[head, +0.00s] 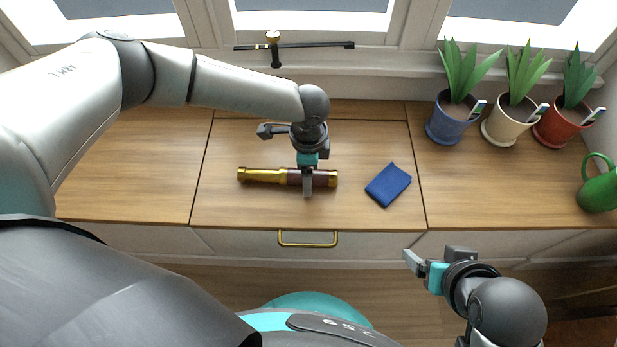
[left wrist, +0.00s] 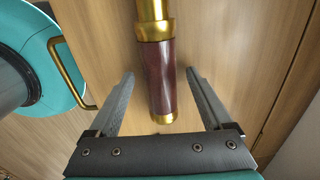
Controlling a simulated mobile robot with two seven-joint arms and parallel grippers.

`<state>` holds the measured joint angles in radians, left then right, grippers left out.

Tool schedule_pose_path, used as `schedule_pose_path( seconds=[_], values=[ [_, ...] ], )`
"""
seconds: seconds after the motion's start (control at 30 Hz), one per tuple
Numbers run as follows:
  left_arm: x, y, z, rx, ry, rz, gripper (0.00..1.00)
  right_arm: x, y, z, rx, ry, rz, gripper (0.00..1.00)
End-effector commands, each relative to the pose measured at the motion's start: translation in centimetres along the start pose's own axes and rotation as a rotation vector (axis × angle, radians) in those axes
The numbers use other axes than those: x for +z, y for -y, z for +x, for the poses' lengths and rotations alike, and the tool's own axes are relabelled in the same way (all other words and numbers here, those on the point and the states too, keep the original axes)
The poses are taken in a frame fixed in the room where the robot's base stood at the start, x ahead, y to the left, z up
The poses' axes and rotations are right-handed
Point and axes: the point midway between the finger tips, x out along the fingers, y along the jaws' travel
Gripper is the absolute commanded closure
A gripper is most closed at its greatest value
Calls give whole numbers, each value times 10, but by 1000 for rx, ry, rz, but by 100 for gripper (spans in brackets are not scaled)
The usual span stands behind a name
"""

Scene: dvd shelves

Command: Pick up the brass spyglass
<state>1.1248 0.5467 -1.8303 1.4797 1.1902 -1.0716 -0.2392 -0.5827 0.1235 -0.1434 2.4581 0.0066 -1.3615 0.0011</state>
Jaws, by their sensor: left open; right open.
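The brass spyglass (head: 262,175) lies on its side on the wooden window bench, with a brass tube at the left and a dark red-brown barrel with a brass end at the right. My left gripper (head: 308,190) is directly over the dark barrel, pointing down. In the left wrist view the open fingers of my left gripper (left wrist: 162,95) stand on either side of the spyglass's dark barrel (left wrist: 158,75), with a gap on both sides. The far brass end runs out of that view. My right gripper (head: 425,262) is open and empty in front of the bench, at the lower right.
A folded blue cloth (head: 388,185) lies right of the spyglass. Three potted plants in blue (head: 450,122), cream (head: 507,122) and red (head: 558,125) pots and a green watering can (head: 599,190) stand farther right. A brass handle (head: 307,243) is on the bench front.

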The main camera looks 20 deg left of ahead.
Motion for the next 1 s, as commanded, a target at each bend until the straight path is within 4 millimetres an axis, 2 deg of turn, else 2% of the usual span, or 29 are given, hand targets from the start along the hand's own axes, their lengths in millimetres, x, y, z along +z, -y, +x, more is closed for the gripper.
schedule_pose_path(
  seconds=[0.17,0.9,1.0],
  values=[
    [0,0,-1,-1,-1,0,17,0,0,-1,0,-1,0,17],
    [0,0,-1,0,0,0,99,0,0,0,0,1,-1,17],
    [0,0,-1,0,0,0,100,0,0,0,0,1,-1,17]
  ],
)
